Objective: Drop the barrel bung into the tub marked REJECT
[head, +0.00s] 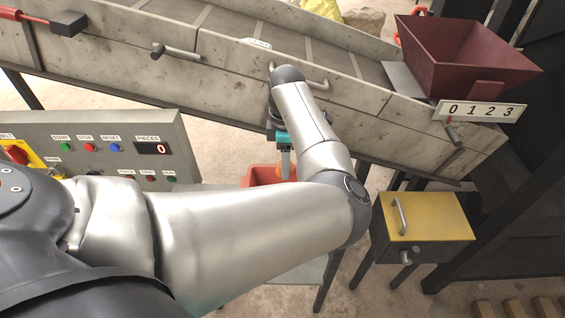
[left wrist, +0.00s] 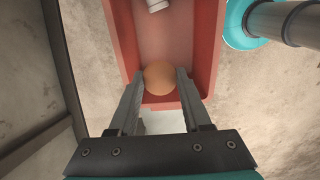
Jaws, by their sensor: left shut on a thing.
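My left gripper (head: 286,168) points down over a red tub (head: 256,174) below the conveyor. In the left wrist view its two fingers (left wrist: 160,88) are shut on a round orange-brown thing, the barrel bung (left wrist: 160,76) as far as I can tell. The bung is held above the near end of the open red tub (left wrist: 213,45). No REJECT marking shows on the visible part of the tub. In the head view my arm hides much of the tub. My right gripper is not in view.
A small white piece (left wrist: 157,5) lies inside the tub. A teal ring (left wrist: 237,25) surrounds a grey post beside it. The sloped conveyor (head: 345,125) runs above, a control panel (head: 110,140) stands left, and a yellow-topped box (head: 440,215) stands right.

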